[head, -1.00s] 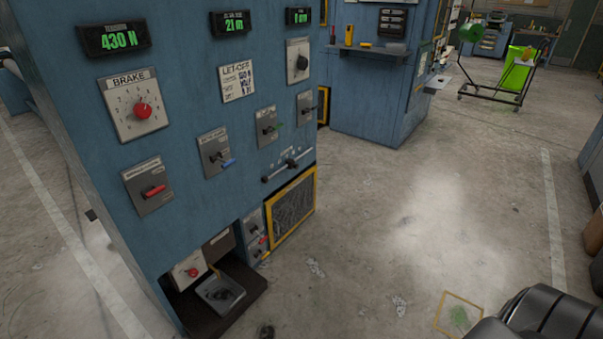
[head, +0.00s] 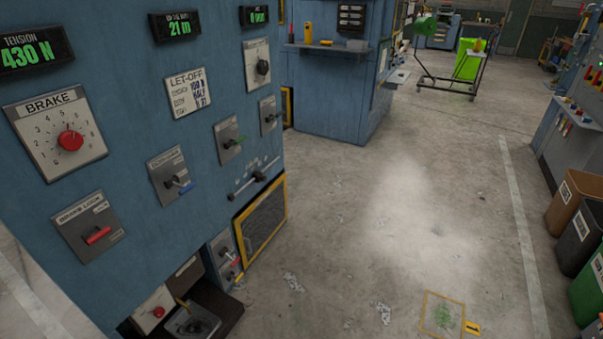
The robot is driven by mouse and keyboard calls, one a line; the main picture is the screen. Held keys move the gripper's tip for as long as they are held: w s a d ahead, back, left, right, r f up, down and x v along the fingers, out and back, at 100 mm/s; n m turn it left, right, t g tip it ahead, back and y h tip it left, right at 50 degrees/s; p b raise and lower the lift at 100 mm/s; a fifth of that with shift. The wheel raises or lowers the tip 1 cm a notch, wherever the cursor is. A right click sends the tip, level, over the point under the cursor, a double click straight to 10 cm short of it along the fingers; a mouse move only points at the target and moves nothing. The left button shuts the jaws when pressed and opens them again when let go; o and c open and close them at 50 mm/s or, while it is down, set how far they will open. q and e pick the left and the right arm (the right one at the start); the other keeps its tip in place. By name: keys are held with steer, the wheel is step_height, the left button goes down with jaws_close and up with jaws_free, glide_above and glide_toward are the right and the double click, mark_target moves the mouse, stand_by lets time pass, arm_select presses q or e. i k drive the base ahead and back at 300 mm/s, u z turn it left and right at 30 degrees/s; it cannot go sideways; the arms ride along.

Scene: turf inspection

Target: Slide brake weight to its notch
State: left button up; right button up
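A slider (head: 254,180) sits low on the right part of the blue panel face. It is a dark horizontal bar with a darker knob near its middle and small marks above. I cannot tell for sure whether this knob is the brake weight, and no notch can be made out. The white BRAKE plate (head: 30,115) at the left carries a red knob (head: 71,140) and a ring of numbers. Below it is a BRAKE LOCK plate (head: 74,215) with a red lever (head: 97,235). Neither of my grippers shows.
Green displays along the top include one reading 430 N (head: 35,54). A LET-OFF card (head: 188,92) hangs beside the switches. A yellow-framed mesh panel (head: 264,218) is below the slider. Bins (head: 573,202) stand at the right. The concrete floor between (head: 400,190) is mostly clear.

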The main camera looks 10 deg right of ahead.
mark_target(258, 175)
steer(key=z, duration=0.3)
steer(key=i, duration=0.75)
steer(key=u, duration=0.7)
steer(key=i, duration=0.55)
steer(key=u, duration=0.65)
